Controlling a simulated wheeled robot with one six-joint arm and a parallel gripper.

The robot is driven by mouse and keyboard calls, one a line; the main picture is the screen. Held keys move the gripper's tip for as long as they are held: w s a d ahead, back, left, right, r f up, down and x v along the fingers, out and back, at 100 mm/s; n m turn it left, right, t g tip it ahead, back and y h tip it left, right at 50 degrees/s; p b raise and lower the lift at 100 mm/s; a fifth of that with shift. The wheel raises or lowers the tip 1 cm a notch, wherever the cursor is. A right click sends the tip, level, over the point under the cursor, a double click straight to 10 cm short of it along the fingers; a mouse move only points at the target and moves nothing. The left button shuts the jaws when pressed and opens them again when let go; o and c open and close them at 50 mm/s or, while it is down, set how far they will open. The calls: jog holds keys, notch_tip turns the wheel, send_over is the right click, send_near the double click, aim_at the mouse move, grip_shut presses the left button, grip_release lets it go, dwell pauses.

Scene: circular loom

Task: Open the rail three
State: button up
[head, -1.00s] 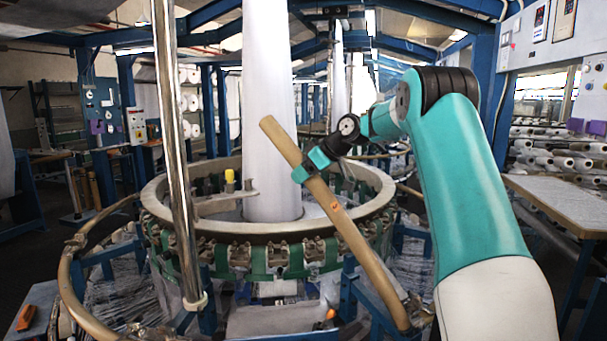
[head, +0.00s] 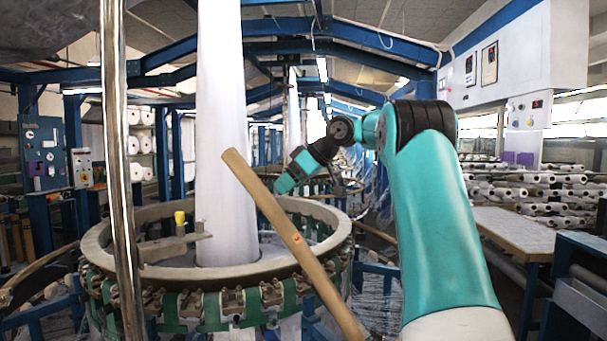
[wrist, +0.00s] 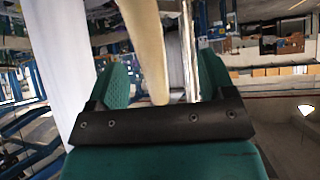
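The rail (head: 290,238) is a tan, slightly curved wooden bar with a small orange mark. It stands tilted up in front of the loom, its top end leaning left. My gripper (head: 284,184), teal with a black wrist, is just right of the rail's upper part. In the wrist view the two teal fingers are spread wide, and the rail (wrist: 148,45) shows between them with clear gaps on both sides. I cannot tell how deep it lies between them. The rail's lower end is cut off by the head view's bottom edge.
The round loom ring (head: 120,262) with green bands stands behind the rail. A shiny metal pole (head: 117,150) rises at left, and a white fabric column (head: 222,130) rises from the loom. A table (head: 520,235) stands at right.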

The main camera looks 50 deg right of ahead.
jog(key=v, duration=0.5)
jog(key=shift+s+r+p, duration=0.2)
jog(key=shift+p, duration=0.2)
jog(key=shift+a+f, duration=0.1)
jog(key=s+a+f+g+y+b, duration=0.15)
jog(key=a+f+b, duration=0.35)
jog(key=a, duration=0.9)
jog(key=a+f+g+y+b, duration=0.1)
jog(key=a+f+g+b, duration=0.15)
jog(key=a+f, duration=0.85)
jog(key=s+a+f+n+g+b, duration=0.15)
jog(key=s+a+f+b, duration=0.5)
jog(key=s+a, duration=0.65)
jog(key=s+a+f+g+h, duration=0.2)
jog(key=s+a+f+g, duration=0.1)
jog(key=s+f, duration=0.8)
jog(key=shift+s+f+b, duration=0.2)
jog(key=shift+s+b, duration=0.2)
jog(key=shift+s, duration=0.15)
jog(key=shift+n, duration=0.25)
